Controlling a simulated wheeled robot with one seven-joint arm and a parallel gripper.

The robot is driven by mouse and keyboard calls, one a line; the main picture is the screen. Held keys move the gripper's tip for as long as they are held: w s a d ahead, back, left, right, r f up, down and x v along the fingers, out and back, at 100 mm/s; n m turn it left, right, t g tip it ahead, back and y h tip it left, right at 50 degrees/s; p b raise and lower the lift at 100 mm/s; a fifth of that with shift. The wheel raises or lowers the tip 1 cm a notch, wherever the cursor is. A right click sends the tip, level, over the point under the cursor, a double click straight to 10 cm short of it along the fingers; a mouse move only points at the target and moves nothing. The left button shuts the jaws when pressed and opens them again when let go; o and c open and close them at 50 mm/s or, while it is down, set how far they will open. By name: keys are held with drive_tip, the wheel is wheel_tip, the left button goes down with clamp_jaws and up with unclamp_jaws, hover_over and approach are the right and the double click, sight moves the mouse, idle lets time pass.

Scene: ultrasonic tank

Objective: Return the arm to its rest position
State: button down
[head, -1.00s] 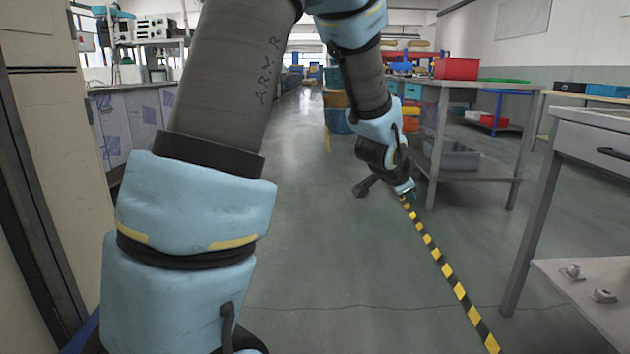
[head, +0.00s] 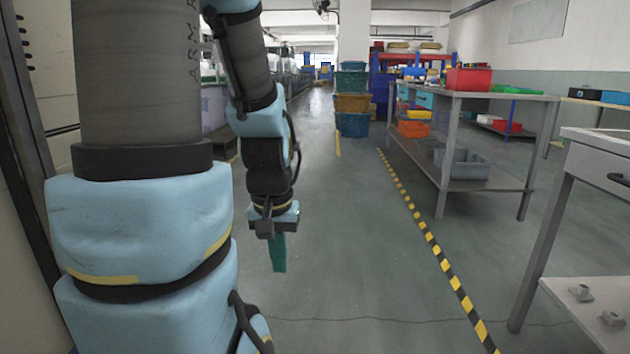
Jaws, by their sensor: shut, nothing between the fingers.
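My arm, in light blue and dark grey, fills the left part of the head view. Its forearm hangs down left of the middle. My gripper (head: 278,262) points down at the end of it, with green fingers that look closed together. Nothing shows between or below the fingers. The gripper hangs over the open grey floor and touches nothing that I can see.
A metal workbench (head: 440,180) with a red bin (head: 468,78) on top stands right of the middle. A table with a drawer (head: 600,178) is at the near right. Stacked bins (head: 352,102) stand farther back. A yellow-black floor stripe (head: 440,262) crosses open floor.

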wheel_tip(320, 180, up, 27)
drive_tip(key=p, duration=2.5)
drive_tip(key=shift+r, duration=0.1)
